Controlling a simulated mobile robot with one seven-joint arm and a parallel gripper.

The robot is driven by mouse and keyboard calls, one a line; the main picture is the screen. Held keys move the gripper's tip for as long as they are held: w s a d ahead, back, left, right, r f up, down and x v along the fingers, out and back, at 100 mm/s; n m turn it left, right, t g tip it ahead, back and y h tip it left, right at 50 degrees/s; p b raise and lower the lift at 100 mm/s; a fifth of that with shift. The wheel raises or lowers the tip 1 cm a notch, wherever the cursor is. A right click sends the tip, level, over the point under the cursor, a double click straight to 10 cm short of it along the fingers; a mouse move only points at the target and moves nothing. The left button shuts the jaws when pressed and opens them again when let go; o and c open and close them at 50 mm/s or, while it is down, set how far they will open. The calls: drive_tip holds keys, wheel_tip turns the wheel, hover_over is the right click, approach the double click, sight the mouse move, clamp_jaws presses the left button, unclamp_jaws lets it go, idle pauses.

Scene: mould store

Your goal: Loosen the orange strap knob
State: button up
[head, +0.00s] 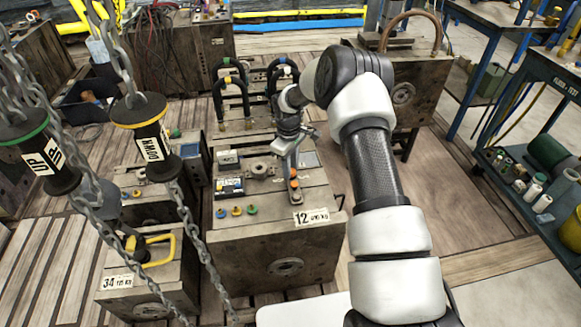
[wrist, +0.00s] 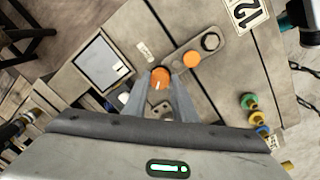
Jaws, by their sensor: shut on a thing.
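An orange knob (wrist: 160,77) is between my fingertips in the wrist view, at one end of a grey strap. My gripper (wrist: 161,87) is shut on this knob; its fingers hide part of the knob's sides.
Small coloured plugs (head: 237,211) stand at the block's front left, near a dark box (head: 229,188). Chains with UP and DOWN handles (head: 152,143) hang at left. A block marked 34 (head: 150,280) is beside them. A blue-legged bench (head: 520,170) stands right.

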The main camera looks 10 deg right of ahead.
drive_tip(key=n, duration=0.5)
drive_tip(key=shift+s+d+n, duration=0.1)
drive_tip(key=shift+n, duration=0.2)
drive_tip(key=n, duration=0.4)
drive_tip(key=shift+n+p, duration=0.3)
drive_tip(key=shift+p, duration=0.1)
drive_tip(key=o, duration=1)
drive_tip(key=shift+o, duration=0.2)
wheel_tip(320, 180, up, 17)
drive_tip(key=p, duration=0.3)
drive_tip(key=shift+s+r, duration=0.2)
drive_tip(key=shift+s, duration=0.25)
drive_tip(key=shift+d, duration=0.1)
